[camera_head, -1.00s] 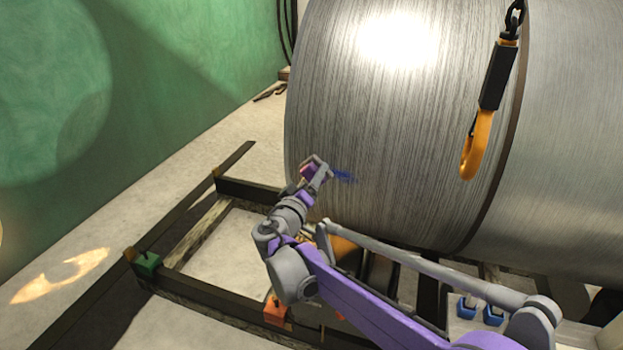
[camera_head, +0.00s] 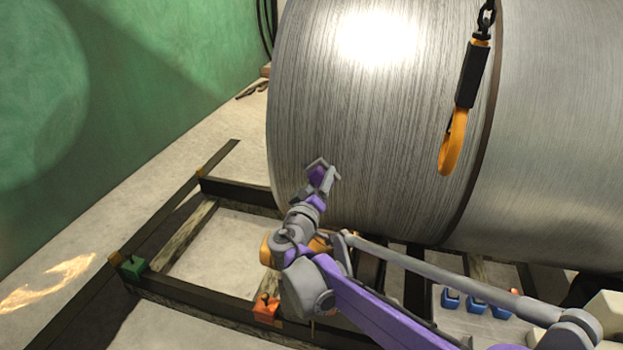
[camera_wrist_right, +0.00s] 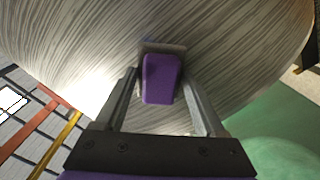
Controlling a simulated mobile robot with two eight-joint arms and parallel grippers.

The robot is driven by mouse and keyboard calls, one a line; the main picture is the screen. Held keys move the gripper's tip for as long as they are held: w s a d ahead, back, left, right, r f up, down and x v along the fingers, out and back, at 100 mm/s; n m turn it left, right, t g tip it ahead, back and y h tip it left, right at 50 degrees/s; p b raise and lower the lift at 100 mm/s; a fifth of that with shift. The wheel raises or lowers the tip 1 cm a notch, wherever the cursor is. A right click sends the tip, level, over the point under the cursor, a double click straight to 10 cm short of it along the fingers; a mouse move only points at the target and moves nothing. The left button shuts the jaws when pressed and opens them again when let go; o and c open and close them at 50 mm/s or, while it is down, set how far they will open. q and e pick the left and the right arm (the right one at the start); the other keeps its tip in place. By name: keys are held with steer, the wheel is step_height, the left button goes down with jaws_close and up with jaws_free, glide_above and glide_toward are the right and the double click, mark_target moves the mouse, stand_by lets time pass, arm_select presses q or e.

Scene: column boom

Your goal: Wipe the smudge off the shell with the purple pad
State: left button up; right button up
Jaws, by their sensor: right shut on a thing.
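The shell (camera_head: 385,130) is a large brushed-metal cylinder lying on its side. It also fills the upper part of the right wrist view (camera_wrist_right: 75,45). My right gripper (camera_head: 320,172) is at the lower left of the shell's curved face. It is shut on the purple pad (camera_wrist_right: 160,80), which sits between the fingers, with a pale plate behind it at the shell. The pad appears against or very close to the metal; exact contact cannot be told. No blue smudge shows now; the gripper and pad cover part of that area. My left gripper is not in view.
An orange hook (camera_head: 453,142) on a black strap hangs in front of the shell at the right. Dark frame rails (camera_head: 205,300) lie on the floor below, with a green block (camera_head: 132,268) and an orange block (camera_head: 266,307). A green wall (camera_head: 120,90) stands left.

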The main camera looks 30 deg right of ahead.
mark_target(300, 168)
steer(key=shift+s+d+p, duration=0.55)
steer(key=shift+s+d, duration=1.2)
steer(key=shift+s, duration=0.3)
steer(key=shift+w+a+p, duration=0.3)
steer(key=shift+w+a, duration=0.95)
steer(key=shift+w, duration=0.3)
steer(key=shift+w+a+p, duration=0.2)
steer(key=shift+w+a, duration=1.05)
steer(key=shift+w, duration=0.2)
steer(key=shift+w+a+p, duration=0.15)
steer(key=shift+w+a, duration=1.1)
steer(key=shift+w, duration=0.15)
steer(key=shift+s, duration=0.1)
steer(key=shift+p+v, duration=0.3)
steer(key=shift+v, duration=2.7)
steer(key=shift+a, duration=0.1)
